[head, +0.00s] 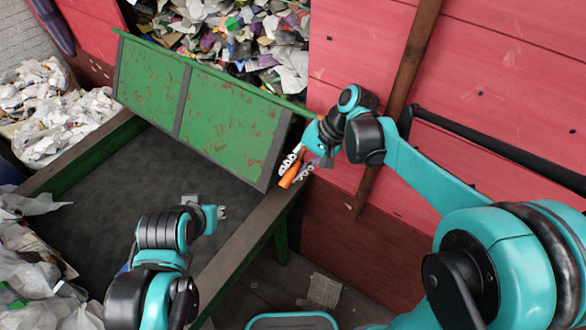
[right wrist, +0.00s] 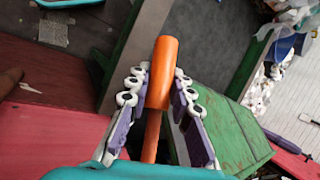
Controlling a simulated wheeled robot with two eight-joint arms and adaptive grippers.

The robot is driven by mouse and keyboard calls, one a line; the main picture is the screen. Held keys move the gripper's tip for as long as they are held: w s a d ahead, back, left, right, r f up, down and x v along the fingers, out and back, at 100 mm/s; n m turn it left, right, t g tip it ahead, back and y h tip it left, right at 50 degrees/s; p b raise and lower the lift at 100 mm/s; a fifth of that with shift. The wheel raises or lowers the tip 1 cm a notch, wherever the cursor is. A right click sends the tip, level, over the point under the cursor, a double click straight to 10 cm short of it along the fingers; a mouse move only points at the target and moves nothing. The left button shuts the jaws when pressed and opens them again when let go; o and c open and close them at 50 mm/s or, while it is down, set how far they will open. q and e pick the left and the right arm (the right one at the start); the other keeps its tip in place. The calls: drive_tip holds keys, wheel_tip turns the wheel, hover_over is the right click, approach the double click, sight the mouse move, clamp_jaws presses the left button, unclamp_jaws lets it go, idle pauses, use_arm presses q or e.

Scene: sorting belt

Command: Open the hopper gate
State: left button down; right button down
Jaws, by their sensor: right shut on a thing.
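The green, rust-marked hopper gate (head: 215,115) slants across the back of the belt, in front of a heap of mixed waste (head: 240,40). An orange handle (head: 288,178) shows at the gate's right end. My right gripper (head: 297,168) is shut on this handle. In the right wrist view, the orange handle (right wrist: 162,75) stands between the white and purple fingers of the gripper (right wrist: 157,90), with the green gate (right wrist: 225,135) behind. My left gripper (head: 218,212) is over the belt, away from the gate; its fingers are too small to read.
The dark belt (head: 110,185) runs below the gate, with a raised side rail (head: 245,232). Piles of pale paper (head: 55,110) and plastic film (head: 35,260) lie on the left. A red wall (head: 490,85) with a dark bar (head: 500,150) stands close to my right arm.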

drive_tip(key=c, duration=1.3)
unclamp_jaws()
drive_tip(key=shift+r, duration=0.1)
wheel_tip(320, 180, up, 10)
drive_tip(key=shift+d, duration=0.1)
